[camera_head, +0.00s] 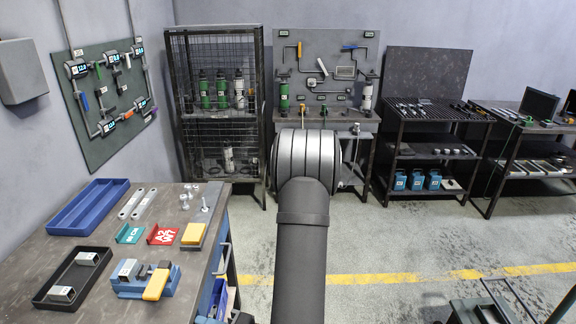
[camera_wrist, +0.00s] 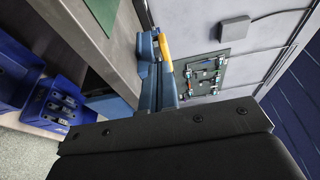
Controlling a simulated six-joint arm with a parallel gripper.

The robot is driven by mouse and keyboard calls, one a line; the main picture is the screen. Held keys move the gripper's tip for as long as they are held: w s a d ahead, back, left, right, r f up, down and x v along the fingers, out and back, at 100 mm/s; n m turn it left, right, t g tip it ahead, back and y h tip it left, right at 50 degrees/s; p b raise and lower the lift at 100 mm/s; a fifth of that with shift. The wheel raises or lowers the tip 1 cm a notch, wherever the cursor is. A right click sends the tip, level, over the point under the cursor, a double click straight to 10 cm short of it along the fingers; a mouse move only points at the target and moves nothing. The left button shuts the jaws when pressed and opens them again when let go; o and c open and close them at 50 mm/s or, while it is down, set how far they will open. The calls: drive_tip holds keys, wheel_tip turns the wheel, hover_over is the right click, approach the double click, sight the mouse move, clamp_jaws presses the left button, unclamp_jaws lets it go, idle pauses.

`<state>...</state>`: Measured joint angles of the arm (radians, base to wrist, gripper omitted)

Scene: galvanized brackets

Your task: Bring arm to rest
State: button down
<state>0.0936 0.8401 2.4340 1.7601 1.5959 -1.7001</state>
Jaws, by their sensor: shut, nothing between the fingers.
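My arm rises through the middle of the head view, its dark link and ribbed grey joint in front of the back wall. My gripper does not show in the head view. In the wrist view, the black, screwed edge of my gripper (camera_wrist: 165,127) fills the lower part of the picture. It is shut and empty, and its fingertips cannot be made out. It is apart from the workbench (camera_head: 128,246), whose edge runs down the upper left of the wrist view (camera_wrist: 85,38).
The bench carries a blue tray (camera_head: 89,206), a black tray (camera_head: 72,278) and a blue fixture with a yellow block (camera_head: 146,279). A wire-mesh cabinet (camera_head: 217,107), a tool-board bench (camera_head: 327,70) and a black shelf (camera_head: 434,120) stand behind.

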approach(161, 293)
drive_tip(key=a, duration=0.2)
drive_tip(key=x, duration=0.5)
drive_tip(key=shift+w+d+r, duration=0.1)
drive_tip(key=shift+w, duration=0.1)
drive_tip(key=w+d+n+g, duration=0.4)
drive_tip(key=w+d+g, duration=0.1)
drive_tip(key=w+g, duration=0.2)
drive_tip(key=shift+w+n, duration=0.3)
drive_tip(key=shift+w, duration=0.05)
drive_tip(key=shift+d, duration=0.15)
